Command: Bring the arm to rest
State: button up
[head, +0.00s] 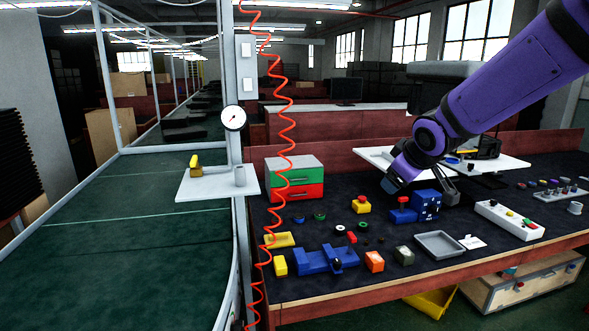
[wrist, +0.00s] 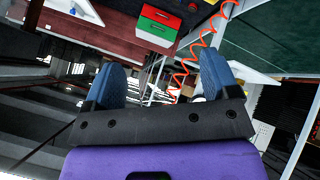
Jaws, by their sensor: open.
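My purple arm reaches in from the upper right in the head view. My gripper (head: 420,190) is above the dark workbench, in front of the white boards at the back. In the wrist view my gripper (wrist: 158,80) shows two blue fingers spread wide apart with nothing between them. In the head view a blue block with sockets (head: 427,205) and a blue piece with a red top (head: 403,211) stand close by the fingers. I cannot tell whether the fingers touch them.
A red coiled hose (head: 285,130) hangs by the grey post. A green and red drawer box (head: 295,180) stands on the bench (head: 330,288). A blue fixture (head: 312,262), grey tray (head: 440,245) and white button panel (head: 510,220) lie in front. The green conveyor (head: 130,255) curves at left.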

jog(key=s+d+r+m+g, duration=0.1)
jog(key=s+d+r+m, duration=0.1)
jog(key=s, duration=1.4)
jog(key=s+d+r+m+g, duration=0.2)
jog(key=s+d+m, duration=0.2)
jog(key=s, duration=1.2)
jog(key=shift+r+m+g, duration=0.3)
jog(key=shift+m, duration=0.8)
